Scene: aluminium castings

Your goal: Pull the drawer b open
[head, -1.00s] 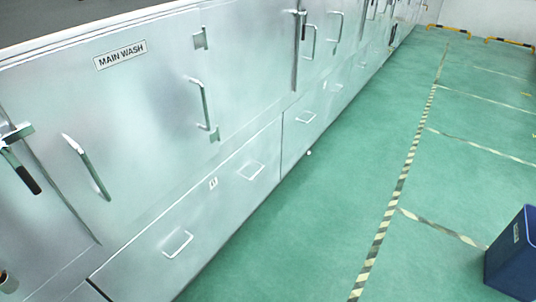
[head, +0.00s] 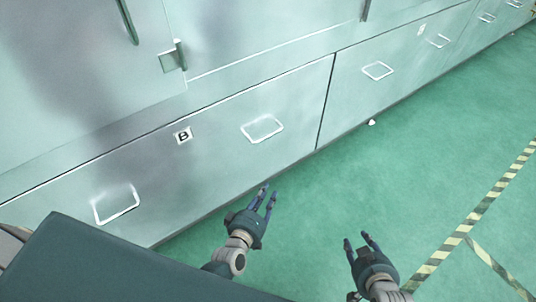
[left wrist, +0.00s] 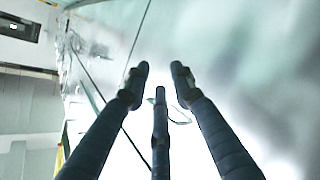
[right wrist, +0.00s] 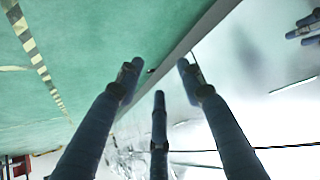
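Drawer b (head: 215,158) is a wide, low metal drawer front with a small "B" label (head: 184,135) and two pale loop handles. Its left handle (head: 116,205) and right handle (head: 262,128) both show in the head view. The drawer front looks flush with the cabinet. My left gripper (head: 268,194) is open and empty in front of the drawer, below and apart from the right handle. In the left wrist view a loop handle (left wrist: 180,121) shows between the fingers. My right gripper (head: 356,240) is open and empty over the green floor, farther right.
Another drawer front (head: 395,72) with loop handles adjoins on the right. Cabinet doors (head: 75,75) stand above, with a latch (head: 173,57). A small white object (head: 371,122) lies by the cabinet's foot.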

